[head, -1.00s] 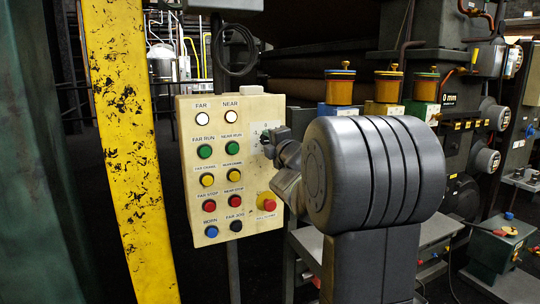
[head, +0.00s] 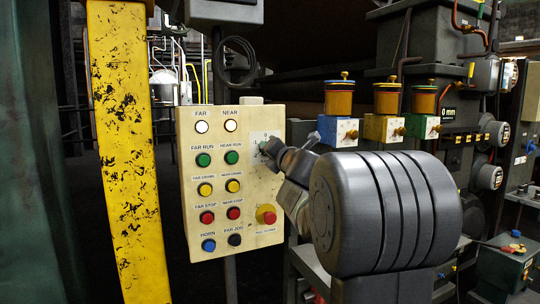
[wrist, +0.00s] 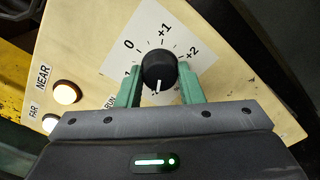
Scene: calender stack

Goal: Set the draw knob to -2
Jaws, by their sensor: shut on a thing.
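The draw knob (wrist: 158,70) is round and black with a white pointer line, on a white dial plate (wrist: 128,30). In the wrist view its pointer is toward the bottom of the picture, away from the 0, +1 and +2 marks. A partly covered mark at the left reads 1; the -2 mark cannot be made out. My gripper (wrist: 160,72) is shut on the knob, one green finger on each side. In the head view my gripper (head: 268,149) is at the dial on the panel's upper right, and hides most of the knob.
The cream control panel (head: 242,112) carries several buttons and lamps, with a red stop button (head: 269,217) below the dial. A yellow post (head: 125,150) stands to its left. Oil cups (head: 339,98) on coloured blocks and machinery are to the right.

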